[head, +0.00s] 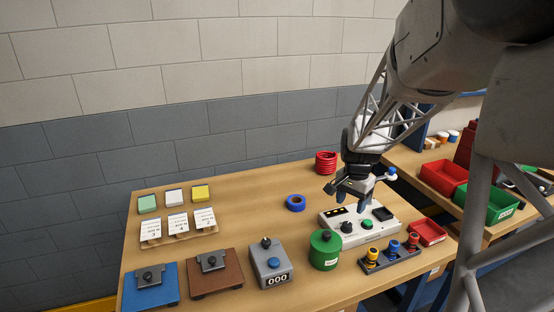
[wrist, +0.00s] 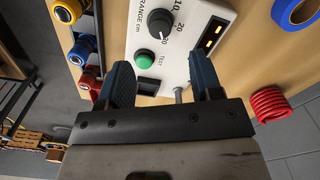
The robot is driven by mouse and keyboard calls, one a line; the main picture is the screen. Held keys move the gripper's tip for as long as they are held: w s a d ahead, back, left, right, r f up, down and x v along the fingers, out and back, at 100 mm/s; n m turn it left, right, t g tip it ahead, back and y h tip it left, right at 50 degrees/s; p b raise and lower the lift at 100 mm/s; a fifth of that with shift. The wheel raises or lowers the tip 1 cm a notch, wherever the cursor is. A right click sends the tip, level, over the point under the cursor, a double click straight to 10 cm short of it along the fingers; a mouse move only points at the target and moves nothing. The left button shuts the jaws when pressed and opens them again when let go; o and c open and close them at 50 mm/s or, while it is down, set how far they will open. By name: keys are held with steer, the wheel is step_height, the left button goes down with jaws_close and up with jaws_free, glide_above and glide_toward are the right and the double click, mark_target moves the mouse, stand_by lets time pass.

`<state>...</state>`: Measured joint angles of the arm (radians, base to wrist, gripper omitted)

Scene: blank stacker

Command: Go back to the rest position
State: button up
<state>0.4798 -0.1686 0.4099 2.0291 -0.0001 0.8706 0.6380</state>
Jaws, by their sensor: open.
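My gripper (head: 350,199) is open and empty. In the head view it hangs over the back of a white control box (head: 376,233) on the wooden table. In the wrist view its two dark fingers (wrist: 163,82) stand apart, with the face of the white box (wrist: 193,22) beyond them. The box carries a black knob (wrist: 160,22), a green button (wrist: 145,59) and a slot with small yellow lights (wrist: 213,34). A short grey lever shows between the fingers. I cannot tell whether the fingers touch the box.
Near the box stand a green canister (head: 325,252), a rack of coloured plugs (head: 390,255), a red tray (head: 429,232), a blue ring (head: 296,203) and a red coil (head: 326,162). A counter box (head: 271,264) and clamp plates are left. Table (head: 250,212) is clear at centre.

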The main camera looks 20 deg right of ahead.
steer(key=shift+s+a+r, duration=0.1)
steer(key=shift+a+r, duration=0.15)
steer(key=shift+a, duration=0.2)
steer(key=s+a+r+n, duration=0.1)
steer(key=a, duration=0.2)
steer(key=s+a+r+n, duration=0.1)
steer(key=a+r, duration=0.1)
steer(key=s+a+r+n, duration=0.1)
steer(key=s+a+r, duration=0.1)
steer(key=a, duration=0.1)
steer(key=shift+a+t, duration=0.35)
steer(key=shift+t, duration=0.05)
steer(key=s+a+r+n+t, duration=0.1)
steer(key=s+a+n, duration=0.3)
steer(key=s+a, duration=0.4)
steer(key=s+a+r+n, duration=0.4)
steer(key=s+a+n, duration=0.1)
steer(key=s+a, duration=0.3)
steer(key=shift+s+a+n+t, duration=0.3)
steer(key=shift+s+a+t, duration=0.1)
steer(key=shift+s, duration=0.5)
